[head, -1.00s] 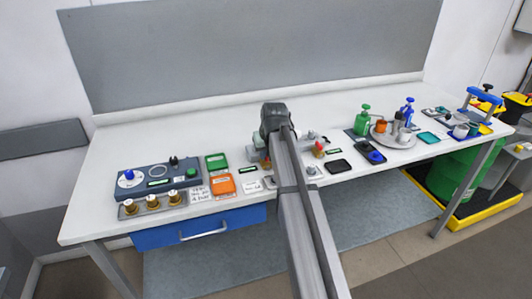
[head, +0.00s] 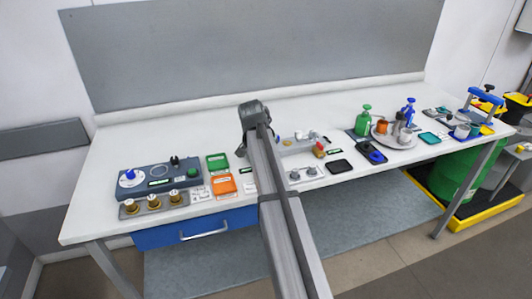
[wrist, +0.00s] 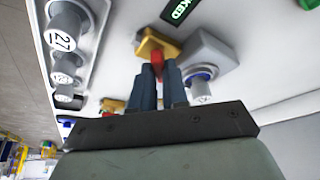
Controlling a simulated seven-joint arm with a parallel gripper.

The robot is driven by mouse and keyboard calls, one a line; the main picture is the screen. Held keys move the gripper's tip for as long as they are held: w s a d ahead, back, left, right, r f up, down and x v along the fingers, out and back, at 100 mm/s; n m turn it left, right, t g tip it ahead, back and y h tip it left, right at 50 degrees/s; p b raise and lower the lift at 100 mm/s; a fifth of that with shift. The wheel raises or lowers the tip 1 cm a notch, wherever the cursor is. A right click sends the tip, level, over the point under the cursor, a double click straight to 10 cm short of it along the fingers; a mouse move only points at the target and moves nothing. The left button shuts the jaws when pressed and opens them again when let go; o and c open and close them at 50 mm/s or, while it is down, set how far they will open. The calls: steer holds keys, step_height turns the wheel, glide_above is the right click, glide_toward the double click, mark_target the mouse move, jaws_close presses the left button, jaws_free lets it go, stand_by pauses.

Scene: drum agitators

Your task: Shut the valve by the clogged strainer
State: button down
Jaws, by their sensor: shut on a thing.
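In the wrist view my gripper (wrist: 158,72) is shut on the red handle (wrist: 157,60) of a brass-yellow valve (wrist: 153,45). The fingers cover part of the handle, so its exact angle is hard to tell. A grey block (wrist: 208,55) with a blue-ringed white fitting sits right beside this valve. A dark label with green letters, of which "KED" shows (wrist: 180,10), lies just beyond it. A second valve with a red handle shows in the head view (head: 319,150). In the head view my arm hides my gripper and the held valve.
Round grey gauges (wrist: 65,38), one reading 27, stand in a row left of my gripper in the wrist view. In the head view an orange box (head: 223,184) and green box (head: 217,162) lie left of my arm. A black pad (head: 340,166) lies right. The back of the table is clear.

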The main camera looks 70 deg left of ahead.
steer(key=m, duration=0.2)
steer(key=m+t+h, duration=0.1)
steer(key=m, duration=0.1)
steer(key=shift+a+m+h, duration=0.2)
steer(key=shift+m+h, duration=0.1)
steer(key=shift+s+m+h, duration=0.1)
steer(key=shift+m+h, duration=0.7)
steer(key=shift+m, duration=1.1)
steer(key=c, duration=1.1)
jaws_free()
steer(key=shift+c, duration=0.2)
